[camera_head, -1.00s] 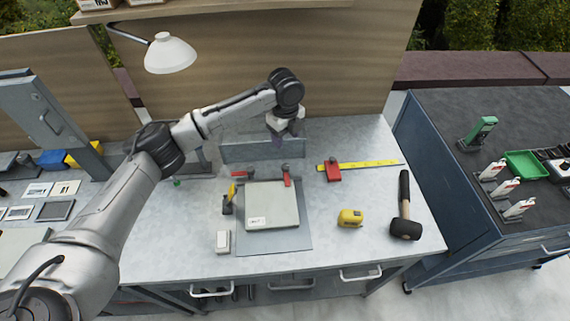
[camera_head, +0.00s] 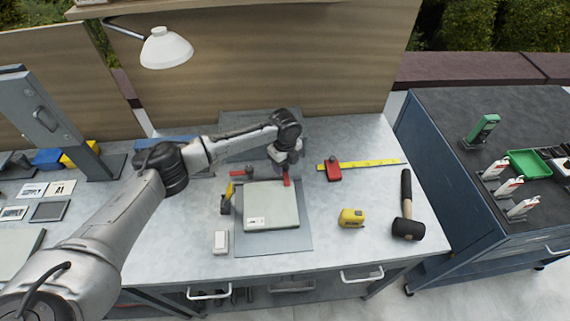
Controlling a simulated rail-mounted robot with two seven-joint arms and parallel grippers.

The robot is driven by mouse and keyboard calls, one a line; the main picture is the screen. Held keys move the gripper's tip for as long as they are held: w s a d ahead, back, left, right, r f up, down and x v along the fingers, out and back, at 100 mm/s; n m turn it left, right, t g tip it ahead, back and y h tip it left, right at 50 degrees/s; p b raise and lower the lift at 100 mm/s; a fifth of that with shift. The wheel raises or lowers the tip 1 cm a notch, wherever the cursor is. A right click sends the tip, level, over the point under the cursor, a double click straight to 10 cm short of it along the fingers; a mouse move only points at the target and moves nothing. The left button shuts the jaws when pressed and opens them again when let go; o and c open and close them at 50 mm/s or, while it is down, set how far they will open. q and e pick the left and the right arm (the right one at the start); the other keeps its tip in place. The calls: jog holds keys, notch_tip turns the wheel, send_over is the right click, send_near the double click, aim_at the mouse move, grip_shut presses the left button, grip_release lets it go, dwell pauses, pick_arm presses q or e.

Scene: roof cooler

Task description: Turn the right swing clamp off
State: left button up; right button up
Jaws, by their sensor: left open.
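The right swing clamp (camera_head: 286,180), with a red arm, stands at the far right edge of a pale flat plate (camera_head: 270,205). Its upper part is hidden behind my left gripper (camera_head: 288,163), which hangs down directly over it, open. I cannot tell whether the fingers straddle or touch the clamp. A second clamp with a red arm (camera_head: 249,170) stands at the plate's far left part. A dark clamp with a yellow handle (camera_head: 227,197) stands at the plate's left edge. My right gripper is not in view.
A white block (camera_head: 221,242) lies left of the plate's near corner. A yellow tape measure (camera_head: 352,217), a black mallet (camera_head: 406,210), a red-headed square with a yellow rule (camera_head: 332,170) lie to the right. A lamp (camera_head: 166,48) hangs at the back left.

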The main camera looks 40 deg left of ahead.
pick_arm(q)
jog(key=shift+f, duration=0.1)
jog(key=c, duration=0.9)
jog(key=shift+n+p, duration=0.3)
jog(key=shift+p, duration=0.45)
jog(key=shift+c, duration=0.2)
jog(key=n+p, duration=0.2)
jog(key=p, duration=0.1)
jog(key=n+p, duration=0.2)
jog(key=p, duration=0.1)
jog(key=n+p, duration=0.2)
jog(key=p, duration=0.1)
jog(key=shift+r+n, duration=0.25)
jog(key=shift+n, duration=0.05)
jog(key=n+p, duration=0.4)
jog(key=n, duration=0.1)
jog(key=shift+d+f, duration=0.1)
jog(key=n+p, duration=0.2)
jog(key=n, duration=0.2)
jog(key=shift+n, duration=0.6)
jog(key=shift+p, duration=0.3)
jog(key=shift+f, duration=0.1)
